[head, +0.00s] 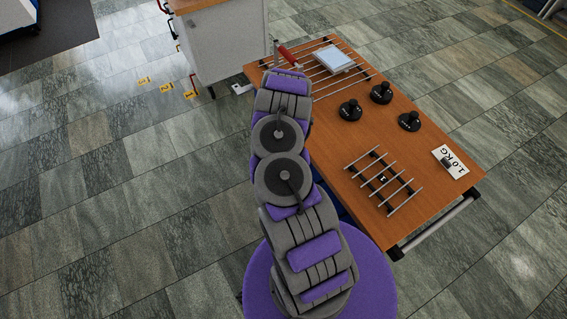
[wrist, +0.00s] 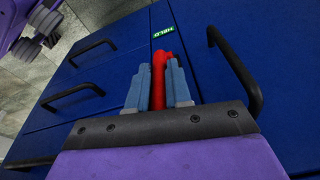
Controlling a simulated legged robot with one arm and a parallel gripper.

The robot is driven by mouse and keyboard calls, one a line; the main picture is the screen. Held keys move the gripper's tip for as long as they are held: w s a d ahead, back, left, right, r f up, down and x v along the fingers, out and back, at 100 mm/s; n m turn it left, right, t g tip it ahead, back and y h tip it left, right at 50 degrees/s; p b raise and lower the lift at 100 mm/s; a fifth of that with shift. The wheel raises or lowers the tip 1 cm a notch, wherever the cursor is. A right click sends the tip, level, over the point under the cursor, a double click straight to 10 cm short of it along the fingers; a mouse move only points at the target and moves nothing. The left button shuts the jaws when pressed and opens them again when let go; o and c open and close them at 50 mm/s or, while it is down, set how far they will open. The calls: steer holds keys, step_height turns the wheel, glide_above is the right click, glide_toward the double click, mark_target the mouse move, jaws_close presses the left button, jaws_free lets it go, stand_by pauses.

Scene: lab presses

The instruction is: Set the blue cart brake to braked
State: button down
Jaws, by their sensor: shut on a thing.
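The blue cart's front (wrist: 110,75) fills most of the wrist view, with black drawer handles. A red lever (wrist: 158,78) stands out from it, below a small green label (wrist: 162,38) that seems to read HELD, turned over in the picture. My gripper (wrist: 158,72) is shut on the red lever, with a finger on each side. The lever's lower end is hidden behind the gripper body. In the head view the cart shows as a wooden top (head: 345,125). My arm covers its near left edge, and my gripper is hidden there.
On the wooden top are several black knobs (head: 381,93), a rod rack (head: 383,180), a 1.0 KG card (head: 458,163), a pale blue block (head: 333,57) and a red-handled item (head: 289,57). A white cabinet (head: 225,45) stands behind.

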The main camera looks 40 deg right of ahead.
steer(key=shift+s+d, duration=0.15)
steer(key=shift+d, duration=0.1)
stand_by(0.4)
steer(key=c, duration=1.4)
jaws_free()
steer(key=o, duration=0.3)
steer(key=shift+d, duration=0.2)
steer(key=shift+o, duration=0.2)
steer(key=shift+a, duration=0.3)
steer(key=shift+w, duration=0.2)
